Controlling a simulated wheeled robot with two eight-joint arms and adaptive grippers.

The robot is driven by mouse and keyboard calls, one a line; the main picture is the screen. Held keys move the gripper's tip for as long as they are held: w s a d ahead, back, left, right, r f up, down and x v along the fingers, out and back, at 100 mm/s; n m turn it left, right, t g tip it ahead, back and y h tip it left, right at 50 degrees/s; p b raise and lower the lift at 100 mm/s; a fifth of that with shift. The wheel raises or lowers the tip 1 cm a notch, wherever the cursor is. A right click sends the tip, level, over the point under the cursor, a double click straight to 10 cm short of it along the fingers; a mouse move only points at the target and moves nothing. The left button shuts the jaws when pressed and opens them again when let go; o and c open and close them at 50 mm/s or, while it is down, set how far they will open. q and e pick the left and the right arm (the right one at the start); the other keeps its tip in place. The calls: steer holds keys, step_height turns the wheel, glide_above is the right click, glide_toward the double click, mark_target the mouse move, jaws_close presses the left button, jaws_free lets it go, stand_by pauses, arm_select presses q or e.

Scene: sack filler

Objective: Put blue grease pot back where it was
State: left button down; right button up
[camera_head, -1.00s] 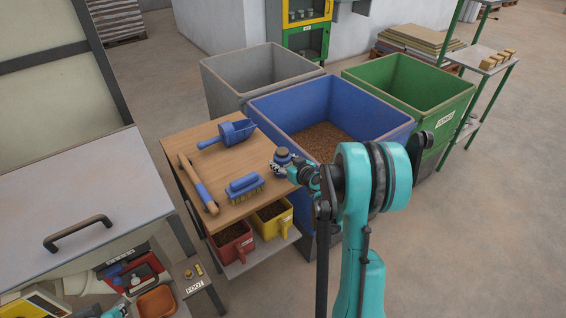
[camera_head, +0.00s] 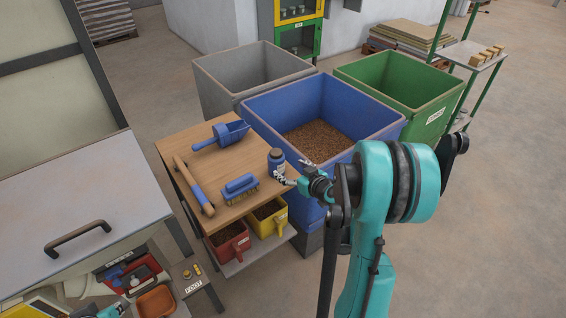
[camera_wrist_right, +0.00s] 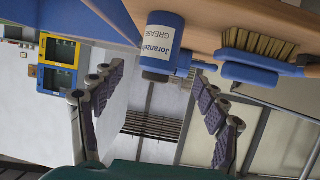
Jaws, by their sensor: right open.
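The blue grease pot (camera_head: 277,163) stands upright near the right edge of the wooden bench top (camera_head: 235,158). In the right wrist view the grease pot (camera_wrist_right: 160,45) appears upside down, its white label readable. My right gripper (camera_head: 291,174) is open and empty, just to the right of the pot; in the wrist view its spread fingers (camera_wrist_right: 160,85) point towards the pot, with a gap before it. My left gripper (camera_head: 112,311) is only partly in view at the bottom left; its fingers cannot be made out.
A blue bin (camera_head: 360,108) of brown granules stands right behind the bench.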

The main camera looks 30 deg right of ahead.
steer(key=s+a+r+g+y, duration=0.1)
steer(key=s+a+r+g, duration=0.15)
steer(key=a, duration=0.45)
steer(key=s+a+r+g+y, duration=0.1)
steer(key=s+a+r, duration=0.15)
steer(key=a, duration=0.45)
steer(key=s+a+g+h, duration=0.1)
steer(key=s+a, duration=0.2)
steer(key=s, duration=0.4)
steer(key=s+a+r+g+h, duration=0.1)
steer(key=s+a+g, duration=0.1)
steer(key=s+a, duration=0.2)
steer(key=s, duration=0.3)
steer(key=shift+s+a+r, duration=0.15)
steer(key=shift+s+a, duration=0.05)
